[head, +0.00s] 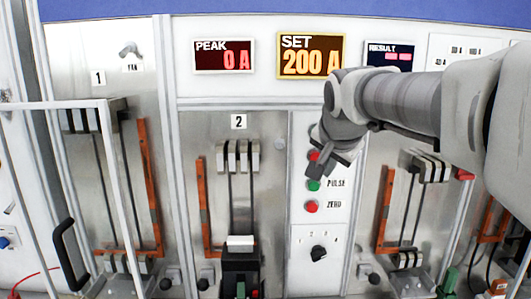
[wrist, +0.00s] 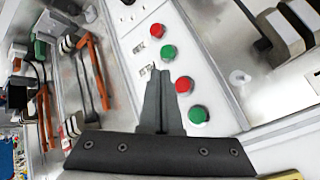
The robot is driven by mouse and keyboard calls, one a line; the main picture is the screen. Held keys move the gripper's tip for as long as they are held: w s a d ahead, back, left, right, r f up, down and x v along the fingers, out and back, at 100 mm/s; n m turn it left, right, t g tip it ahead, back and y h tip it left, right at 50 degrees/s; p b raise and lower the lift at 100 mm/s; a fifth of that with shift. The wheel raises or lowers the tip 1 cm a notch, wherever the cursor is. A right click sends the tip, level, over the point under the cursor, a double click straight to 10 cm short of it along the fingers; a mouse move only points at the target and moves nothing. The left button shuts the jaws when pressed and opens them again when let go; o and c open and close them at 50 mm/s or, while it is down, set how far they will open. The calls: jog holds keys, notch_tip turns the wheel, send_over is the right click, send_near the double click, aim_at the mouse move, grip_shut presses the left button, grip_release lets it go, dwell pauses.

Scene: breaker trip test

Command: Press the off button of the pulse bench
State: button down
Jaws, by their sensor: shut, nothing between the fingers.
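The pulse bench's panel (head: 300,240) has a column of buttons. In the wrist view I see a red button (wrist: 157,30), a green button (wrist: 169,52), a second red button (wrist: 184,85) and a second green button (wrist: 199,115). In the head view the green button (head: 314,185) is marked PULSE and the lowest red one (head: 311,206) ZERO; a red button (head: 314,155) above shows partly behind my gripper (head: 318,168). No off label is readable. My gripper (wrist: 160,78) is shut and empty, its fingers beside the second red button. I cannot tell whether they touch the panel.
Displays above read PEAK (head: 224,57) 0 A and SET (head: 310,56) 200 A; the RESULT display (head: 389,56) is partly hidden by my arm. A black knob (head: 318,253) sits below the buttons. Breaker bays with orange bars (head: 205,205) flank the panel. A white frame (head: 112,180) stands at left.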

aim_at(316, 157)
jog(key=shift+w+p, duration=0.6)
jog(key=shift+w, duration=1.85)
jog(key=shift+w, duration=0.1)
jog(key=shift+w, duration=0.3)
jog(key=shift+w, duration=0.55)
dwell(0.7)
jog(key=shift+s, duration=0.1)
jog(key=shift+s+b, duration=0.3)
jog(key=shift+s, duration=0.55)
